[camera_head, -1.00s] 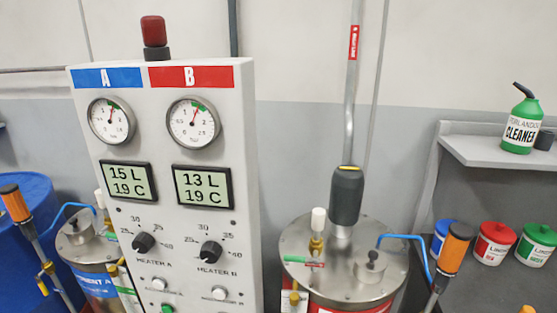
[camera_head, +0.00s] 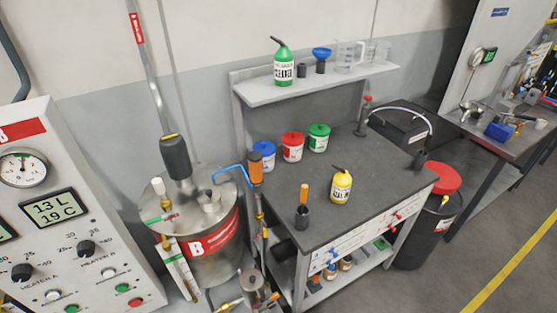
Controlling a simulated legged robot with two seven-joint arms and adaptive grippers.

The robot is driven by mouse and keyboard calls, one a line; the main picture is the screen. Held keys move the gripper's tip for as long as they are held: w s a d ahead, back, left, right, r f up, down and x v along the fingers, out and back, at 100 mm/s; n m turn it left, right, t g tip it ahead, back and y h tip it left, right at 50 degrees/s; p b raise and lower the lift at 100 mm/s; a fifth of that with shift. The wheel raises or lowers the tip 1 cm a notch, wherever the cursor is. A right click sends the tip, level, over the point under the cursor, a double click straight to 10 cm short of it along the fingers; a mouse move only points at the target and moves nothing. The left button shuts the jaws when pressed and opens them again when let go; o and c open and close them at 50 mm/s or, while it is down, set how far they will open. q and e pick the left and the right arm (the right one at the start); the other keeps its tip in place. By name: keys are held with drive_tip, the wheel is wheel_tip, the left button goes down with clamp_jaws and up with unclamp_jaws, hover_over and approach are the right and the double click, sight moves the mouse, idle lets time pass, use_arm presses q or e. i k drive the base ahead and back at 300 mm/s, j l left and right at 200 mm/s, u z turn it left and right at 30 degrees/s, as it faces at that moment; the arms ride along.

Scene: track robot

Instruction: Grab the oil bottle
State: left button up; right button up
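A small yellow bottle (camera_head: 341,187) with a dark spout and a pale label stands upright on the dark top of the workbench (camera_head: 385,168). It looks like the oil bottle, but its label is too small to read. A green bottle (camera_head: 284,66) with a black spout stands on the shelf above the bench. Neither of my grippers is in view.
Blue, red and green tubs (camera_head: 292,146) stand at the bench's back left. An orange-handled tool (camera_head: 304,204) stands left of the yellow bottle. A metal drum (camera_head: 204,235) and the gauge panel (camera_head: 60,220) are on the left. A red-lidded bin (camera_head: 432,215) stands at right.

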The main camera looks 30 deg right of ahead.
sight(342, 181)
drive_tip(key=z, duration=1.7)
drive_tip(key=i+l, duration=0.7)
drive_tip(key=l, duration=0.15)
